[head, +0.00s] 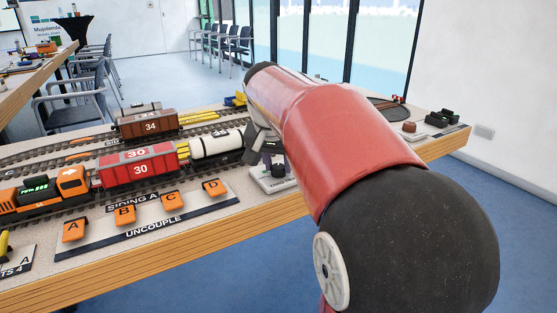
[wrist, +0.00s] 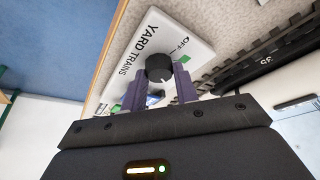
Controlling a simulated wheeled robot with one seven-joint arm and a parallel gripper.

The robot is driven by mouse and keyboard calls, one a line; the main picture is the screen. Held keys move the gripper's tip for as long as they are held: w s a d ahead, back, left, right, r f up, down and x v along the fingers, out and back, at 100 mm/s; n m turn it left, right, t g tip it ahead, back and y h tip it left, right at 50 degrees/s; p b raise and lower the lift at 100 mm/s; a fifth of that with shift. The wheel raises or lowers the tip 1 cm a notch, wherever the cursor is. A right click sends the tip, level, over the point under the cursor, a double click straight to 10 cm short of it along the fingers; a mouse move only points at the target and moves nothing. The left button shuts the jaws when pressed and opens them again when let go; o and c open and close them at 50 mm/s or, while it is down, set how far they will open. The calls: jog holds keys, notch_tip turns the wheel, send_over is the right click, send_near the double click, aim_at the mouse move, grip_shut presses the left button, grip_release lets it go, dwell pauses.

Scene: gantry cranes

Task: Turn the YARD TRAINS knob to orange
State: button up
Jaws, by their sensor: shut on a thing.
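The YARD TRAINS knob (wrist: 160,66) is a round black knob on a white panel (wrist: 152,30). The panel carries the words YARD TRAINS and OFF and small green marks. In the wrist view, the two purple fingers of my gripper (wrist: 160,88) stand on either side of the knob and are shut on it. I cannot read the knob's setting, and I see no orange mark on the panel. In the head view my gripper (head: 266,150) is over the panel (head: 262,184), and my arm hides much of this area.
Left of the panel is the UNCOUPLE strip (head: 150,226) with orange buttons. Behind it are a red wagon 30 (head: 138,168), a white tank wagon (head: 215,147) and a brown wagon 34 (head: 145,126) on tracks. The table's wooden front edge (head: 190,245) is close.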

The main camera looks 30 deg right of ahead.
aim_at(264, 179)
jog(key=m, duration=0.2)
jog(key=m+g+h, duration=0.1)
jog(key=m, duration=0.1)
jog(key=shift+w+a+m+p, duration=0.1)
jog(key=shift+a+m+p, duration=0.05)
jog(key=shift+m+p, duration=0.2)
jog(key=shift+w+m+g+p, duration=0.1)
jog(key=shift+m+g+p, duration=0.15)
jog(key=shift+m+g, duration=0.7)
jog(key=shift+m+g+p, duration=0.25)
jog(key=shift+m, duration=1.25)
jog(key=o, duration=1)
jog(key=shift+c, duration=0.2)
jog(key=v, duration=0.7)
jog(key=shift+a+r, duration=0.3)
